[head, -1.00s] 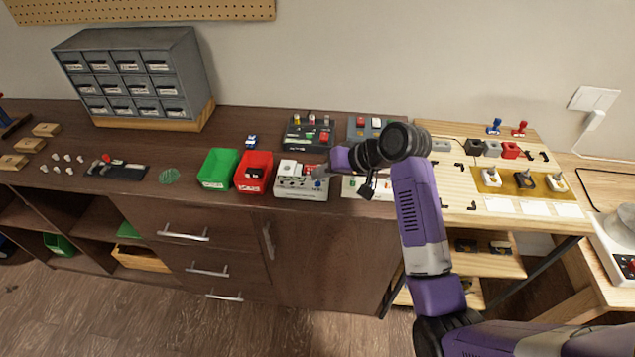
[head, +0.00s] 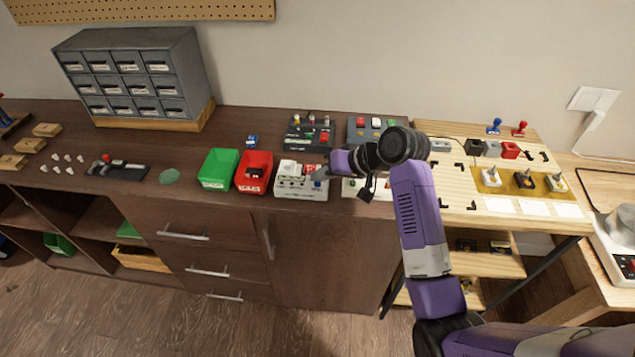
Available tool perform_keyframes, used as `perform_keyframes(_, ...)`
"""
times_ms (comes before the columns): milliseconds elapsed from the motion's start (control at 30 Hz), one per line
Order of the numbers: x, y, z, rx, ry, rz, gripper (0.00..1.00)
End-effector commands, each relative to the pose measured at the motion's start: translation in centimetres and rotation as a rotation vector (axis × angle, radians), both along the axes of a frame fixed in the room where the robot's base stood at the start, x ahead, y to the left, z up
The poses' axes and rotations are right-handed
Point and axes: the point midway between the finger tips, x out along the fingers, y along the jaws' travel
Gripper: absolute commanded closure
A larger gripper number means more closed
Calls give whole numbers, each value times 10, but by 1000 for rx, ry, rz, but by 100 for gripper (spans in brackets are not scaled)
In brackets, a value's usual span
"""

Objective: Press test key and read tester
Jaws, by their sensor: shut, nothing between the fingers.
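A white tester box (head: 301,192) sits near the front edge of the dark counter, right of the red bin. A light part and a red part lie on its top, and a blue spot shows at its right side. No reading on the box is legible from here.
A green bin (head: 218,168) and a red bin (head: 254,172) stand left of the box. A dark button box (head: 309,134) and a grey button panel (head: 368,128) stand behind. A pale board lies right, partly under my arm. A drawer cabinet (head: 140,75) stands back left.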

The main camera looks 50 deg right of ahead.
Motion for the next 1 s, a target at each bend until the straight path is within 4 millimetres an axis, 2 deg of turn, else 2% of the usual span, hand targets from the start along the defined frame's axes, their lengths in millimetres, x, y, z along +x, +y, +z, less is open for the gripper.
perform_keyframes(1000,0,0,-9,1,2,0,100)
